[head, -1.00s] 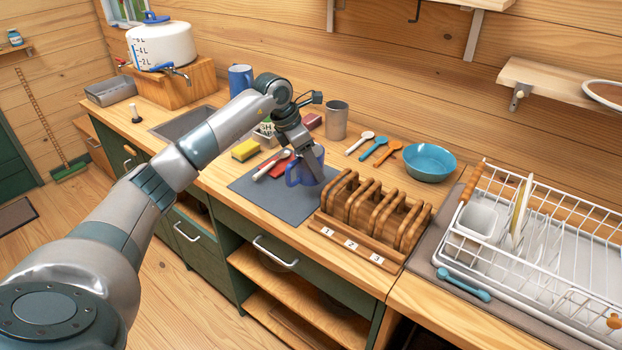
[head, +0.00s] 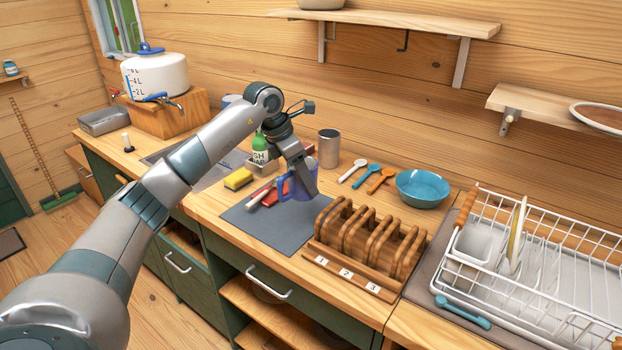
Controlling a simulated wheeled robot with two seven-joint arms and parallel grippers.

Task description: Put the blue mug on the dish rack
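My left gripper (head: 308,188) is over the grey mat (head: 262,230) and shut on a blue mug (head: 287,188). The fingers cover much of the mug, which appears to be a little above the mat. The white wire dish rack (head: 551,262) stands at the right of the counter, well away from the mug. It holds a plate (head: 517,236) and a light cutlery cup (head: 474,246). My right gripper is not in view.
A wooden slotted rack (head: 365,245) numbered 1 to 3 stands between mat and dish rack. A shelf hangs above the dish rack.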

